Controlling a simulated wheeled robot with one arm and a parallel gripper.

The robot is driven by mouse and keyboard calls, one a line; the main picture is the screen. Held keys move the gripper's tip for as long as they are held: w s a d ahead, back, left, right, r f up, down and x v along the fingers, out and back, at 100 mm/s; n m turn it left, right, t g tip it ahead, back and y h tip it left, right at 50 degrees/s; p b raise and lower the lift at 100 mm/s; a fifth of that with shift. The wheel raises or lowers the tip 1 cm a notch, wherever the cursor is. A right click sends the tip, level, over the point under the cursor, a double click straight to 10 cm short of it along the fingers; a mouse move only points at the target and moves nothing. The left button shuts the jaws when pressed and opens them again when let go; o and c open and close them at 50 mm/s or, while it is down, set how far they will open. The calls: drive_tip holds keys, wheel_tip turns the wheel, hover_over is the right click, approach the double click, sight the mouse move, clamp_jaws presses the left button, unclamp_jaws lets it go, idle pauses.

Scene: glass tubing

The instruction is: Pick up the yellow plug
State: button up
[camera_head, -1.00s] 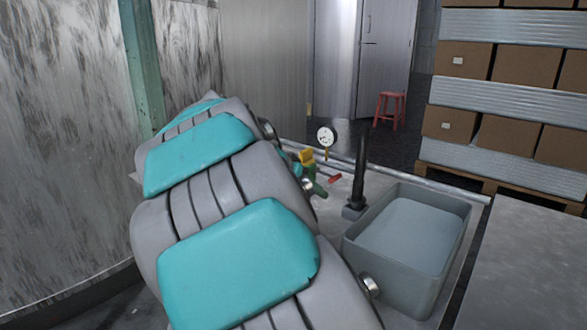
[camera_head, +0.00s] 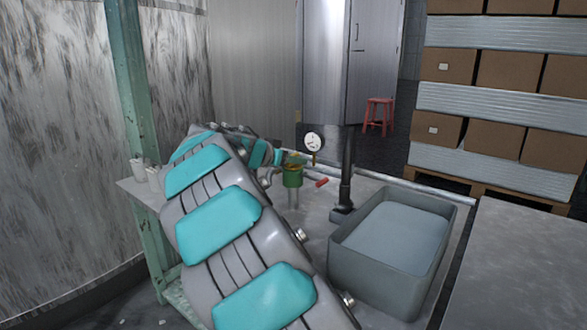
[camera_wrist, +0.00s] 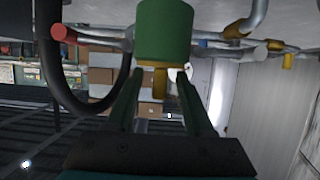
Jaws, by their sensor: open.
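The yellow plug (camera_wrist: 160,78) shows in the wrist view at the end of a green cylindrical fitting (camera_wrist: 164,30). My gripper (camera_wrist: 157,76) is open, with one finger on each side of the plug. I cannot tell whether either finger touches it. In the head view, the green fitting (camera_head: 293,177) stands on the table and the yellow plug (camera_head: 294,160) shows small at its top. My arm's end reaches it from the left, and my fingers are hard to make out there.
A gauge (camera_head: 313,142) and a red handle (camera_head: 321,182) are close to the fitting. A black post (camera_head: 346,175) and a grey water-filled tub (camera_head: 334,262) stand to the right. White cups (camera_head: 138,170) sit at the table's left. Stacked boxes and a red stool are behind.

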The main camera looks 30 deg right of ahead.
drive_tip(key=shift+x, duration=1.55)
drive_tip(key=shift+d+r, duration=0.1)
drive_tip(key=shift+r, duration=0.05)
clamp_jaws()
